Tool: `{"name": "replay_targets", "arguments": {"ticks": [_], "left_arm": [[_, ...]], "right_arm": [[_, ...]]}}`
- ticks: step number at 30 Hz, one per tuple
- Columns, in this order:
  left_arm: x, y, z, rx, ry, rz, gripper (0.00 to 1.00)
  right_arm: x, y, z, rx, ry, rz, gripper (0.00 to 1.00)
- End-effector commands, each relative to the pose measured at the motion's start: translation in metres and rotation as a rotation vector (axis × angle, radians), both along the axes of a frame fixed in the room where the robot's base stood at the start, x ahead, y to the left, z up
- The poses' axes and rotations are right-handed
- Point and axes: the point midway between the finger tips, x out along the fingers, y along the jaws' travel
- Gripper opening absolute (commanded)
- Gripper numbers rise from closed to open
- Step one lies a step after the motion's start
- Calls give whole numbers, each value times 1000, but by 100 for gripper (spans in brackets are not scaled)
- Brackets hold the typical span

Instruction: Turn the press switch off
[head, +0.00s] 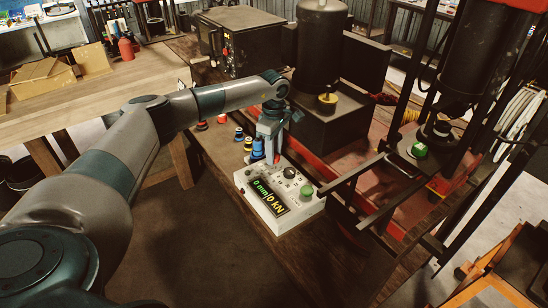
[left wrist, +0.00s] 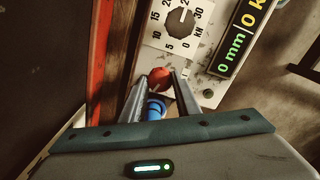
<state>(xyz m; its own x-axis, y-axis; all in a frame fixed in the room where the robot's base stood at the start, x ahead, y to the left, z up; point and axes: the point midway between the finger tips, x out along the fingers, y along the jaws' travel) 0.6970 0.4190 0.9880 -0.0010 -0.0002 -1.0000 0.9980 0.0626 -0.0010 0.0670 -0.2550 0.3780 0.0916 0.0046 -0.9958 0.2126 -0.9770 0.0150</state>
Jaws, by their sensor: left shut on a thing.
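The white press control box (head: 262,211) sits on the bench; its display reads 0 mm and 0 kN. It carries a black dial (head: 289,173) and a green button (head: 307,192). In the left wrist view the dial (left wrist: 181,22) and display (left wrist: 239,38) show beyond the fingers. A red round knob (left wrist: 159,75), which looks like the switch, is at the box's near end in that view. My left gripper (left wrist: 162,86) is shut on this red knob, a finger on each side. In the head view the gripper (head: 271,152) hides the knob. My right gripper is out of view.
Blue, yellow and red dies (head: 239,134) stand on the bench left of the box. A blue one (left wrist: 155,108) shows below the fingers. The dark press (head: 320,50) stands behind, and a tall frame (head: 440,130) to the right. Floor is open in front.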

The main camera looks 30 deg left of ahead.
Motion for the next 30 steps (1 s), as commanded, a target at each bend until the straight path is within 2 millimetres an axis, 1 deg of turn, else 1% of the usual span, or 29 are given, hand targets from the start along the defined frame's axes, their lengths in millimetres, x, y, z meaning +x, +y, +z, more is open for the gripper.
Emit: {"name": "replay_targets", "arguments": {"ticks": [1, 12, 21, 30], "left_arm": [[1, 0, -3, -1, -4, 42, 7], [1, 0, -2, 0, -4, 394, 7], [1, 0, -1, -1, -4, 680, 7], [1, 0, 0, -1, -3, 940, 7]], "right_arm": [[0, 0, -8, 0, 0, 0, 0], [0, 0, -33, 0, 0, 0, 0], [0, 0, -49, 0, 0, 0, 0], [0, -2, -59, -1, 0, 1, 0]]}}
